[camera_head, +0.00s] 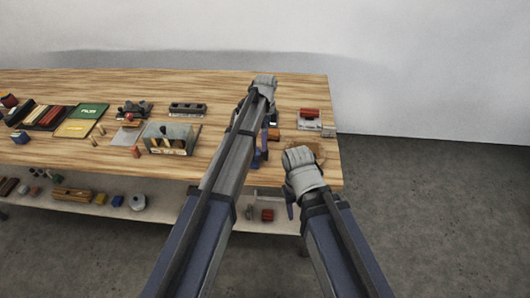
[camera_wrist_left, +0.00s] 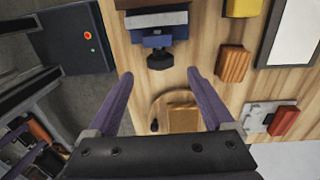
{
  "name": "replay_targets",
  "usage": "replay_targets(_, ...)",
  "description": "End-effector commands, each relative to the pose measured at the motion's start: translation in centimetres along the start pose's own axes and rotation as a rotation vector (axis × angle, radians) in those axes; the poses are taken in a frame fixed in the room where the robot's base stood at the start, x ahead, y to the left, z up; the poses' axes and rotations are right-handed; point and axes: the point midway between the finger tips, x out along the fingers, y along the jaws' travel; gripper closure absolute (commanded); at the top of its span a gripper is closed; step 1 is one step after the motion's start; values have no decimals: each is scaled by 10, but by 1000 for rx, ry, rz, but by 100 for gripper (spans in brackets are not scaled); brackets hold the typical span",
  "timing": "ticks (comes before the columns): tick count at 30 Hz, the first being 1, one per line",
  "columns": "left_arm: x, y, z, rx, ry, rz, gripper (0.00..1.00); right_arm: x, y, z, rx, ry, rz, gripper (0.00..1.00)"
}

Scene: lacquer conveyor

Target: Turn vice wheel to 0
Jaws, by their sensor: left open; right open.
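The vice, a blue and grey block, is at the top of the left wrist view (camera_wrist_left: 165,34). A dark knob-like part (camera_wrist_left: 160,60), which looks like its wheel, sticks out toward my left gripper (camera_wrist_left: 160,74). That gripper's two purple fingers are spread, one on each side of the knob's line, with nothing between them. Any number on the wheel is unreadable. In the head view my left arm covers most of the vice; blue bits (camera_head: 258,157) show beside it. My right gripper (camera_head: 303,172) is by the bench's front right corner, its fingertips mostly hidden.
The wooden bench (camera_head: 225,95) carries a green book (camera_head: 90,110), a tool box (camera_head: 172,138) and a red block (camera_head: 309,113). A lower shelf (camera_head: 170,205) holds small items.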

Motion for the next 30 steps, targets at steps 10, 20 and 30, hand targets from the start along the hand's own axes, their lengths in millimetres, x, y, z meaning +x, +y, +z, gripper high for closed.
replay_targets(10,45,0,0,-1,0,0,14,44,-4,-3,0,0,0,50)
replay_targets(20,71,0,0,-1,0,0,14,71,-7,-4,0,0,0,50)
replay_targets(30,70,0,0,-1,0,0,21,70,-7,-4,0,0,0,50)
